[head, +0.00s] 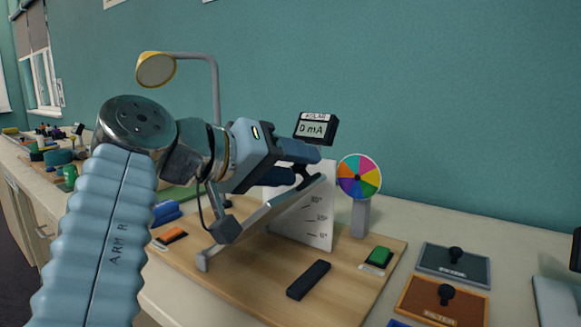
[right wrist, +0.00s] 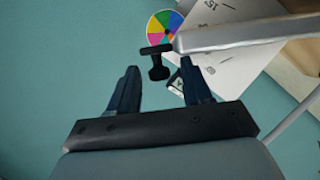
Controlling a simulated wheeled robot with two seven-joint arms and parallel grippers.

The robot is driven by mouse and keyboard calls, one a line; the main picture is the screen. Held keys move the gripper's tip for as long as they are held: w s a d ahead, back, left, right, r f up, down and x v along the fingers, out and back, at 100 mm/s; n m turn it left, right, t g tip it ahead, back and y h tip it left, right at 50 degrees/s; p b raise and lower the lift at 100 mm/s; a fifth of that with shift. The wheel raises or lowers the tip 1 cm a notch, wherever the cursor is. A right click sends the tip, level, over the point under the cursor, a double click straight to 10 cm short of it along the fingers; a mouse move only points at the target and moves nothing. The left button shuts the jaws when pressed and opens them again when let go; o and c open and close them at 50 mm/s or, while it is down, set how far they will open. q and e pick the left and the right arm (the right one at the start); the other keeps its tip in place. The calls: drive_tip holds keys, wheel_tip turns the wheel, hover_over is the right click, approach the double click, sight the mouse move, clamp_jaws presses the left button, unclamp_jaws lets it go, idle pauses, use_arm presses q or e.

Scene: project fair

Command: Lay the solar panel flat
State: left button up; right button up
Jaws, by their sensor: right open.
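The solar panel (head: 262,214) shows in the head view as a thin grey slab, tilted up to the right beside a white angle board (head: 318,232). My right arm hides part of it. In the right wrist view its grey edge (right wrist: 240,38) runs in from the right, with a dark T-shaped handle (right wrist: 157,66) at its end. My right gripper (head: 318,162) is above the raised end of the panel. Its jaws are open, with the handle showing between the fingertips (right wrist: 160,78); I cannot tell whether they touch it. My left gripper is not in view.
A wooden base (head: 255,285) carries the panel, a black block (head: 308,280), a green switch (head: 379,257) and an orange one (head: 172,236). A lamp (head: 157,69), a meter reading 0 mA (head: 316,128) and a coloured wheel (head: 359,176) stand near. Filter plates (head: 454,263) lie right.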

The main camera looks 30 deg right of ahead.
drive_tip(key=shift+c, duration=0.5)
clamp_jaws()
